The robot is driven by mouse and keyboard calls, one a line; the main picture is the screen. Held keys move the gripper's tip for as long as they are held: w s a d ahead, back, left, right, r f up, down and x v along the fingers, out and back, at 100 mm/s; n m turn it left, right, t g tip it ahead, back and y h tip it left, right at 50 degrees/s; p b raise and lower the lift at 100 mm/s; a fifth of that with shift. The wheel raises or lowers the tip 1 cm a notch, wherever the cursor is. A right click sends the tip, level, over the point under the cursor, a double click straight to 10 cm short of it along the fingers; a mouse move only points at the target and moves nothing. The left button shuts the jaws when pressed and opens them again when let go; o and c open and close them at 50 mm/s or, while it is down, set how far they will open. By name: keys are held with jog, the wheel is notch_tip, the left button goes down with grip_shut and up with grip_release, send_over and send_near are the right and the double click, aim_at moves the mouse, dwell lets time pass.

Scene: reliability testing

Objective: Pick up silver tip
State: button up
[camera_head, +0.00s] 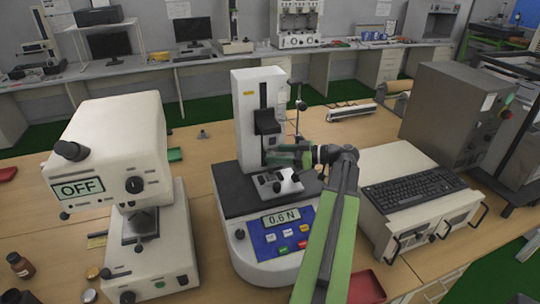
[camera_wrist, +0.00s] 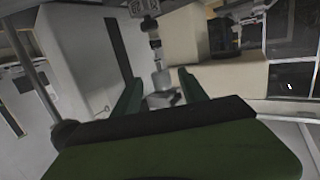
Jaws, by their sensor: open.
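My gripper (camera_head: 275,155) is open in front of the column of the white force tester (camera_head: 258,100). It lies above the tester's small metal stage (camera_head: 288,184) and points left. In the wrist view, my two green fingers are spread, and the gap between them (camera_wrist: 160,88) holds nothing that I can see gripped. A silver-grey cylindrical part (camera_wrist: 161,80) shows beyond that gap. I cannot tell whether it is the silver tip, or how far off it is. In the head view I cannot make out the silver tip; my gripper hides part of the tester.
A white instrument reading OFF (camera_head: 112,140) stands at the left. The force tester's panel (camera_head: 280,235) reads 0.6 N. A keyboard (camera_head: 412,188) lies on a white cabinet at the right. A brown bottle (camera_head: 20,266) and a red tray (camera_head: 367,287) are near the front.

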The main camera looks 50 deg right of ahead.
jog(key=x, duration=0.3)
jog(key=b+x, duration=0.1)
jog(key=x, duration=0.1)
jog(key=shift+a+f, duration=0.15)
jog(key=shift+f, duration=0.15)
grip_shut()
